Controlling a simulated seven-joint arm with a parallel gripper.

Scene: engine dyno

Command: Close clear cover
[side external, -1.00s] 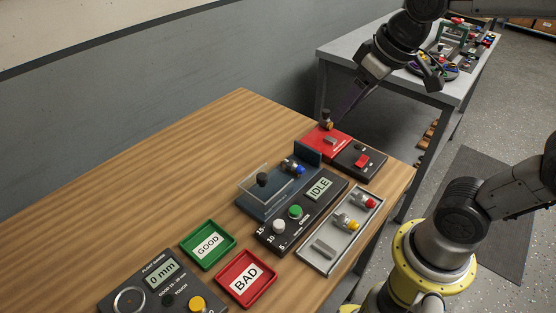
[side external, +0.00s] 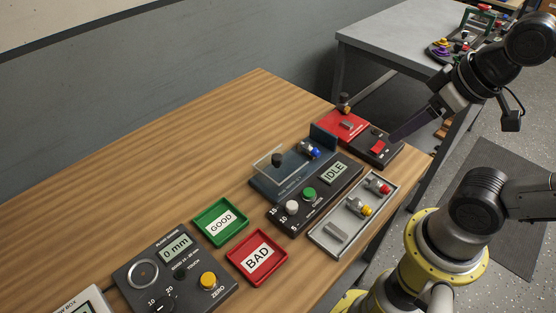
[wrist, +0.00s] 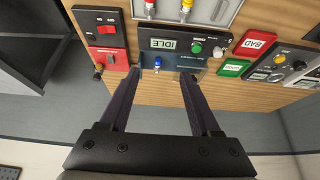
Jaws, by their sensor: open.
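The clear cover (side external: 267,168) is a see-through box with a dark knob (side external: 277,160), at the left end of the dark blue dyno bed (side external: 292,186). A metal part with a blue end (side external: 310,151) sits to the right of the cover and is not under it. That part also shows in the wrist view (wrist: 157,63); the cover is faint there, to its right. My gripper (side external: 396,136) is open and empty, apart from the cover, above the black switch box at the right. In the wrist view its fingers (wrist: 160,85) are spread.
An IDLE panel (side external: 334,173) with green and white knobs fronts the bed. A grey tray (side external: 337,253) holds parts. A red block (side external: 341,125) and a black switch box (side external: 370,148) stand at the right. GOOD (side external: 221,222) and BAD (side external: 257,257) trays lie left.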

